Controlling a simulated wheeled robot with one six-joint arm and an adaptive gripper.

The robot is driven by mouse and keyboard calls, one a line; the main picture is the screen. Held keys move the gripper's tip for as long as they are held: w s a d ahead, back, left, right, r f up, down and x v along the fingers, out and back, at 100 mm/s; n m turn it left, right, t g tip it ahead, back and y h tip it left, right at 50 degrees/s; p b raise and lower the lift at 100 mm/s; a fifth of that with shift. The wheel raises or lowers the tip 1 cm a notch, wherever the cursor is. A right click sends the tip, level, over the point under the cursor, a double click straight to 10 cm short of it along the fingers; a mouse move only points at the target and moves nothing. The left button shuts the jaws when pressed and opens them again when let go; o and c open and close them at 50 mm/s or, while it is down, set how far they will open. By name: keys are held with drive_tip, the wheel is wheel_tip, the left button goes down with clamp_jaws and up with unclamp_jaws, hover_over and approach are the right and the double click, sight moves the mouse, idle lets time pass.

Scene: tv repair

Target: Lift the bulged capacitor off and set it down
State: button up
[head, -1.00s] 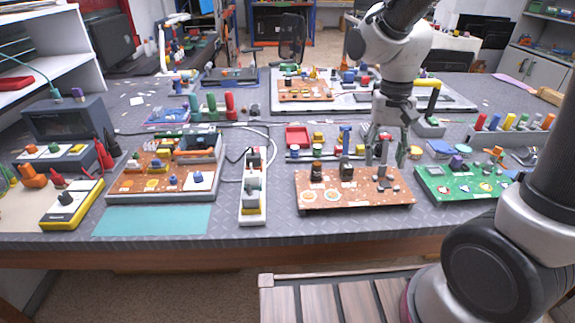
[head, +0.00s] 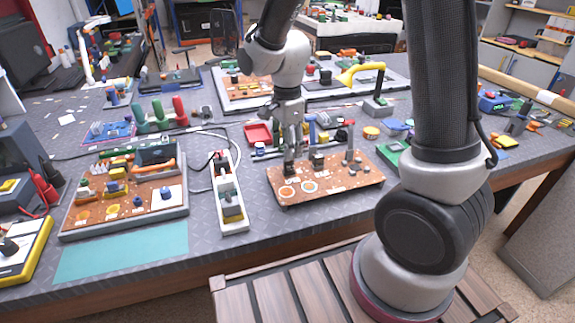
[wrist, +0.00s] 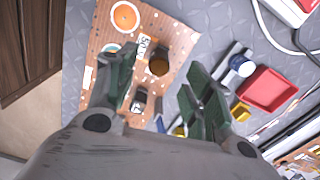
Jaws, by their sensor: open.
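The brown circuit board (head: 340,184) lies on the bench near its front edge. A dark cylinder with a brownish top (wrist: 158,61), which looks like the bulged capacitor, stands on the board beside a white printed label (wrist: 145,48). I cannot make out any bulge. My gripper (head: 291,150) points down over the left part of the board and partly hides that cylinder in the head view. In the wrist view the open green-padded fingers (wrist: 160,72) lie on either side of the cylinder, with nothing held. A second dark part (wrist: 138,102) stands close by.
A red tray (head: 258,134) sits behind the board; it also shows in the wrist view (wrist: 267,90). A white power strip (head: 230,205) lies to the left. A teal mat (head: 120,252) offers bare space at the front left. A green board (head: 391,152) is to the right.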

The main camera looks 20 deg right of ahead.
sight(289, 165)
drive_tip(key=f, duration=0.5)
drive_tip(key=shift+d+f, duration=0.2)
drive_tip(key=shift+f, duration=0.2)
drive_tip(key=shift+c, duration=0.3)
drive_tip(key=c, duration=0.9)
